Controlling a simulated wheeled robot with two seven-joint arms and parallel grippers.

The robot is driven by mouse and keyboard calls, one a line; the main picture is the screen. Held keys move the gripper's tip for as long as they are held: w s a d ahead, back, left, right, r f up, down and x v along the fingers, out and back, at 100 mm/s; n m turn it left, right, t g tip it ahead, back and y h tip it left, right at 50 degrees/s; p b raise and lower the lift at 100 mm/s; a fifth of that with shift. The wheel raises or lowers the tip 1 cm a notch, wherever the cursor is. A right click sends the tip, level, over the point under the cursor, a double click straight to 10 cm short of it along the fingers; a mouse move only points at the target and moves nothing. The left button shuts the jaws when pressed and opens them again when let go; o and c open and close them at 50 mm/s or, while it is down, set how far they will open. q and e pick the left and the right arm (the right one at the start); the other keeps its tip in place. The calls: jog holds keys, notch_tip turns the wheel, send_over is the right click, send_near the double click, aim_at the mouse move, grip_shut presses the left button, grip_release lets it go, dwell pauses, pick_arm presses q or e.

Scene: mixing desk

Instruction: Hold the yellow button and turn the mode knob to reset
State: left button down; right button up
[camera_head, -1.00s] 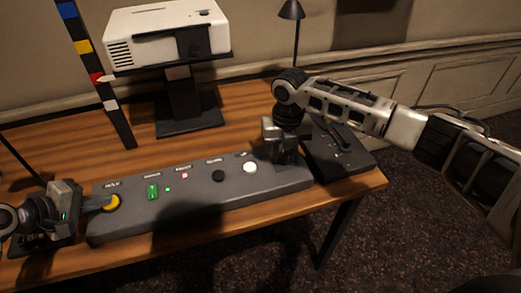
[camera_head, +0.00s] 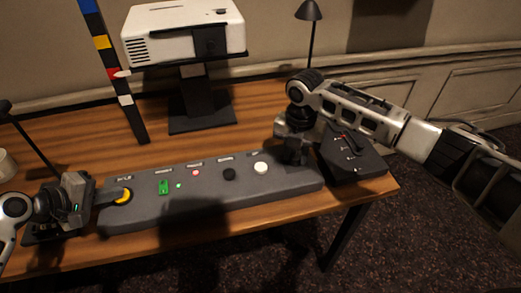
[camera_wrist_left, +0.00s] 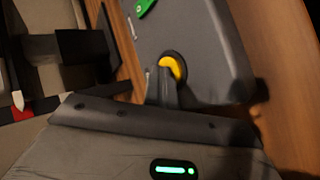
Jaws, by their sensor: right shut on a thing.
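The yellow button (camera_head: 123,196) sits at the left end of the grey console (camera_head: 215,205). My left gripper (camera_head: 112,198) is shut, its fingertips against the button; the left wrist view also shows the yellow button (camera_wrist_left: 172,68) partly covered by the fingertips. My right gripper (camera_head: 293,157) points down at the console's right end, beside the white button (camera_head: 261,168). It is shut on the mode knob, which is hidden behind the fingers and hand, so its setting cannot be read.
A green switch (camera_head: 164,187), a red button (camera_head: 196,173) and a black knob (camera_head: 229,174) lie between. A dark box (camera_head: 352,162) with red and white marks stands right of my right gripper. A white projector (camera_head: 183,30) stands behind on a black stand.

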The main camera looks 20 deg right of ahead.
pick_arm(q)
jog(key=shift+f, duration=0.1)
pick_arm(e)
jog(key=shift+m, duration=2.1)
jog(key=o, duration=0.9)
jog(key=shift+r, duration=3.55)
